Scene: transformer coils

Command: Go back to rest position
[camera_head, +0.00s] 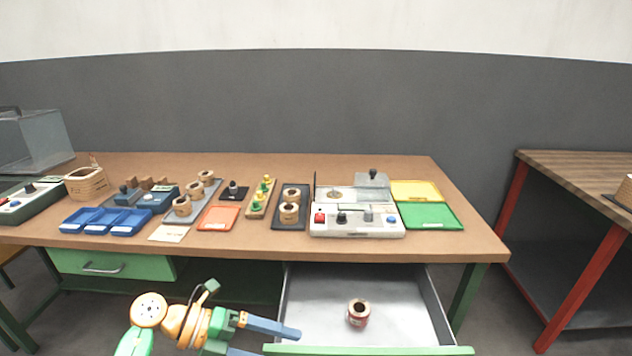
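My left gripper (276,344) is low in the view, in front of the table and left of the open drawer. Its two blue fingers are apart, with nothing seen between them; the lower finger is partly cut off by the frame edge. My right gripper is not in view. The drawer (400,320) under the table is pulled out, its green front edge at the bottom of the view. A coil with a reddish side (358,313) stands inside it, apart from the gripper.
The brown table (440,225) holds blue trays (104,222), several coils on dark bases, a white tester (357,224), a green tray (430,216) and a yellow tray (416,190). A closed green drawer (110,264) is at left. A red-legged bench (575,165) stands at right.

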